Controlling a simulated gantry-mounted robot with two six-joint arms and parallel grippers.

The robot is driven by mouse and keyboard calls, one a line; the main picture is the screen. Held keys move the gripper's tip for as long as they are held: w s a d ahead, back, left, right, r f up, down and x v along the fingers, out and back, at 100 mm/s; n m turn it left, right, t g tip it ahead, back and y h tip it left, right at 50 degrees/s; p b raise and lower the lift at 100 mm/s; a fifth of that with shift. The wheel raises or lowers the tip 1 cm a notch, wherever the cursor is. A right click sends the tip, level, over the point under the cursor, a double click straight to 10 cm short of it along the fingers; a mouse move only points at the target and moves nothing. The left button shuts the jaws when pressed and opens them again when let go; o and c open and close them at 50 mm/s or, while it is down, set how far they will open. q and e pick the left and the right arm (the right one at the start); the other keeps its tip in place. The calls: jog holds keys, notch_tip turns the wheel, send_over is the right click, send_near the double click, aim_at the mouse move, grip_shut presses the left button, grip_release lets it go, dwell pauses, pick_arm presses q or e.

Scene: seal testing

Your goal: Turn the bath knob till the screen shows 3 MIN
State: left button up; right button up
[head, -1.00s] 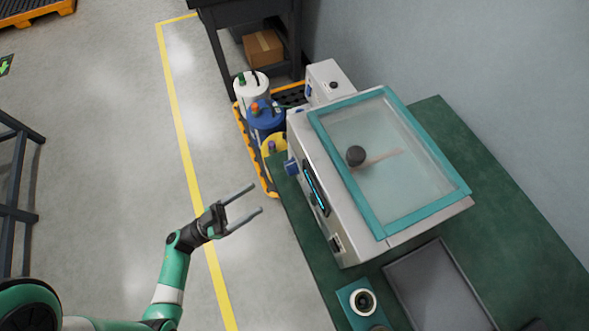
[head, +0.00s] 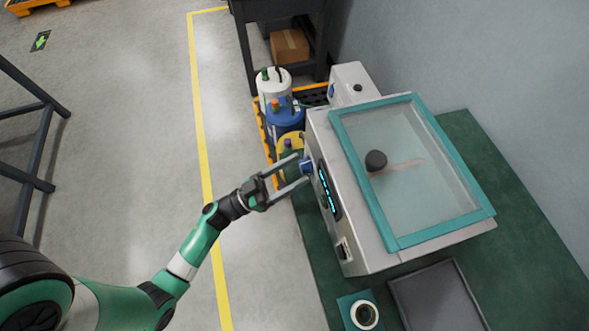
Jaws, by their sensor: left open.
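The bath (head: 352,232) is a white box with a teal-framed clear lid, standing on a green bench. Its blue knob (head: 306,166) sticks out of the front face, beside the dark screen (head: 328,190). The screen has lit cyan marks, too small to read. My left gripper (head: 294,172) is open, with its two fingertips at the knob, one toward each side of it. I cannot tell whether the fingers touch the knob. My right gripper is not in view.
Several drums, one of them blue (head: 284,118), stand on a yellow-edged pallet behind the gripper. A dark tray (head: 440,296) and a teal block with a round white-rimmed piece (head: 365,314) lie at the bench front. Open floor (head: 150,150) is at left.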

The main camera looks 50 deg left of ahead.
pick_arm(q)
jog(key=shift+w+d+r, duration=0.1)
jog(key=shift+w+r, duration=0.05)
jog(key=shift+w, duration=0.1)
jog(key=shift+c, duration=0.3)
grip_shut()
jog(key=shift+m, duration=0.4)
jog(key=m+h, duration=0.1)
jog(key=m, duration=0.1)
jog(key=m+g+h, duration=0.1)
jog(key=m+h, duration=0.1)
jog(key=m, duration=0.1)
jog(key=m+h, duration=0.1)
jog(key=m, duration=0.2)
jog(key=shift+w+a, duration=0.1)
jog(key=shift+a, duration=0.15)
jog(key=m+g+h, duration=0.1)
jog(key=m+g, duration=0.1)
jog(key=m, duration=0.2)
jog(key=m+g+h, duration=0.1)
jog(key=m+h, duration=0.1)
jog(key=m, duration=0.2)
jog(key=shift+a+g, duration=0.15)
jog(key=shift+g, duration=0.25)
jog(key=shift+m, duration=0.3)
